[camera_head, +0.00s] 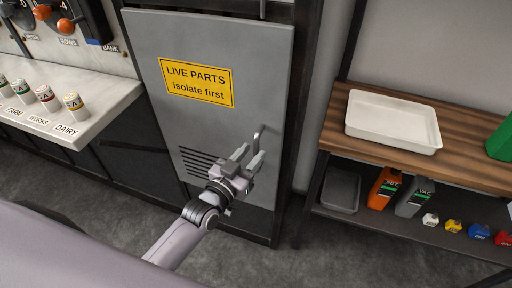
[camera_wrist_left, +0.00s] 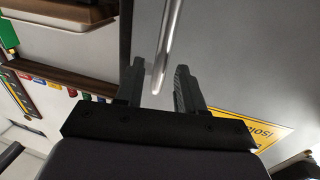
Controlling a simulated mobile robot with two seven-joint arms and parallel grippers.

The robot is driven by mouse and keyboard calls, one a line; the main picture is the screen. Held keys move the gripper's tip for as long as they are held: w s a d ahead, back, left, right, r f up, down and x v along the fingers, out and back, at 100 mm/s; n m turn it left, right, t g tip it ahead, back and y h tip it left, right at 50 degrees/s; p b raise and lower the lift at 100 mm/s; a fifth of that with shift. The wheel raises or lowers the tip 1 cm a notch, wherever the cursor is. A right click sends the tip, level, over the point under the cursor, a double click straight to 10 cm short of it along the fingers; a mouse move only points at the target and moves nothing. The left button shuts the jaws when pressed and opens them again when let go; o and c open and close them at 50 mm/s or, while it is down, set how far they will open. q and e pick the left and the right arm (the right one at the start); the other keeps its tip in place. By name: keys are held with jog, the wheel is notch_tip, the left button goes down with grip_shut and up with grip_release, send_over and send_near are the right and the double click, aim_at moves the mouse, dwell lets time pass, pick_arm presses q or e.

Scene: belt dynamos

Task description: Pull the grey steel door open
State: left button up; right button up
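The grey steel door (camera_head: 215,60) fills the middle of the head view and looks closed in its dark frame. It carries a yellow sign (camera_head: 197,82) reading "LIVE PARTS isolate first" and dark vent slots below it. A vertical metal bar handle (camera_head: 257,138) stands near its right edge. My left gripper (camera_head: 248,157) is in front of the handle's lower end, fingers apart. In the left wrist view the handle (camera_wrist_left: 168,45) reaches down between the two open fingers (camera_wrist_left: 160,88), with gaps beside it. My right gripper is in neither view.
A wooden bench (camera_head: 465,158) stands to the right with a white tray (camera_head: 393,121) on it. Its lower shelf holds a grey bin (camera_head: 341,190), an orange container (camera_head: 384,188) and small coloured bottles. A pale counter (camera_head: 95,105) with labelled cylinders is at the left.

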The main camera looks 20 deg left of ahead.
aim_at(255, 150)
pick_arm(q)
jog(key=shift+x, duration=1.65)
grip_shut()
jog(key=shift+s, duration=0.2)
